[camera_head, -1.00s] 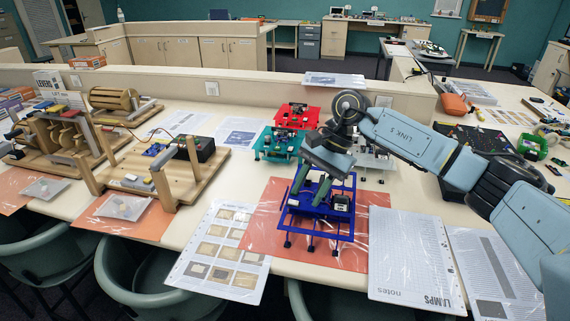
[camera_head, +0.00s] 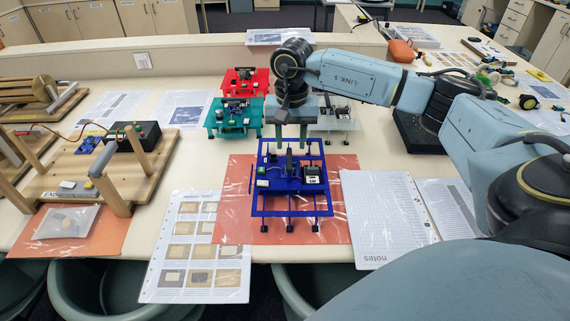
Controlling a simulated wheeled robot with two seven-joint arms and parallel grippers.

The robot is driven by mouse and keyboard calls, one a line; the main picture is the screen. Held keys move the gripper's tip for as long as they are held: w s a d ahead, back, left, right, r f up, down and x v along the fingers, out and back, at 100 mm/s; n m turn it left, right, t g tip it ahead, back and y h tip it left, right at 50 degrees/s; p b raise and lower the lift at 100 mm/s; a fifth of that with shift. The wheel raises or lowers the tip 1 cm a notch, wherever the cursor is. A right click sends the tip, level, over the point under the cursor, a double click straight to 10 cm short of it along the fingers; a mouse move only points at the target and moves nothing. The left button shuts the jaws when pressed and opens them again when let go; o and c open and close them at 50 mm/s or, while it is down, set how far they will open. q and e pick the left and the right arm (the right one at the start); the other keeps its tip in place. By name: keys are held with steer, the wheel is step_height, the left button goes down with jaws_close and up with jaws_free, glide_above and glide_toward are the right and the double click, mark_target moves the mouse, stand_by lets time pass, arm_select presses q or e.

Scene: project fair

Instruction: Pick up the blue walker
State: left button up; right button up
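The blue walker (camera_head: 290,204) stands on an orange mat (camera_head: 232,226) at the near side of the table, in the middle of the view. It has a flat open frame, thin legs with dark feet and small electronic parts on top. My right gripper (camera_head: 290,148) points down at the walker's far edge, with its two fingers apart and nothing seen between them. The fingertips overlap the walker's far part in the picture; I cannot tell whether they touch it. My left gripper is not in view.
A teal walker (camera_head: 232,122), a red walker (camera_head: 243,80) and a pale walker (camera_head: 335,118) stand behind. A sample sheet (camera_head: 196,245) lies left and a notes sheet (camera_head: 385,222) right. A wooden machine (camera_head: 100,170) stands at left. Chairs line the near edge.

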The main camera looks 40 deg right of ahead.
mark_target(289, 156)
step_height(289, 156, down, 4)
steer(key=shift+a+f+p, duration=0.15)
steer(key=shift+f+p, duration=0.1)
steer(key=shift+p, duration=0.05)
steer(key=shift+w, duration=0.1)
jaws_close()
